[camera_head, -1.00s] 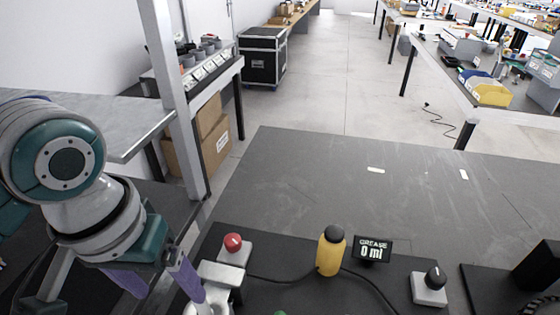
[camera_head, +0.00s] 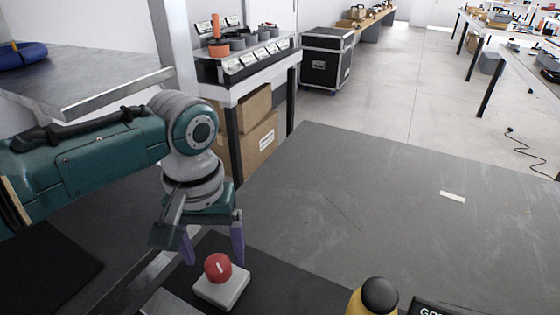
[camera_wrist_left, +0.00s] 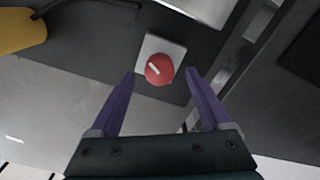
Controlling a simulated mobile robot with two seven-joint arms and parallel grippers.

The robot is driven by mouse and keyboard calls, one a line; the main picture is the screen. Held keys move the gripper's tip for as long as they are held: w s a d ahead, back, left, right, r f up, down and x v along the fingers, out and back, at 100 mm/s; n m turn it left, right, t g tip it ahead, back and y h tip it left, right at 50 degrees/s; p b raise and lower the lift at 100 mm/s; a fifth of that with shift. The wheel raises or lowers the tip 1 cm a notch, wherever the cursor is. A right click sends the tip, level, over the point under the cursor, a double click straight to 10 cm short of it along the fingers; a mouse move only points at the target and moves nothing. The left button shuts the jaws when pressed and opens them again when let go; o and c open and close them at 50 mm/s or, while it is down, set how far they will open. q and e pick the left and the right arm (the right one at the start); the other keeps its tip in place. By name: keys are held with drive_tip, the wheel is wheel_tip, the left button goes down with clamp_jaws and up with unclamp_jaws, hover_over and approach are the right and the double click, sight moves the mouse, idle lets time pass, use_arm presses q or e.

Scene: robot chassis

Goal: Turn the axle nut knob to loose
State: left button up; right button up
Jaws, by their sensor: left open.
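The red knob (camera_head: 217,267) with a white pointer line sits on a pale square base (camera_head: 222,287) at the front of the dark table. I take it to be the axle nut knob; no label on it is readable. My left gripper (camera_head: 213,256) is open, its purple fingers behind and to either side of the knob in the head view. In the left wrist view the red knob (camera_wrist_left: 159,69) lies ahead of the fingertips, between their lines, with a visible gap. Whether either finger touches it, I cannot tell. My right gripper is in no view.
A yellow bottle with a black cap (camera_head: 377,297) and part of a dark display (camera_head: 440,307) stand to the right. A white strip (camera_head: 452,196) lies on the broad, mostly clear tabletop (camera_head: 350,200). A metal shelf (camera_head: 90,80) stands at left.

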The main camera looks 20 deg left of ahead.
sight(218, 268)
use_arm(q)
drive_tip(key=shift+f+b, duration=0.4)
drive_tip(key=shift+f, duration=1.05)
clamp_jaws()
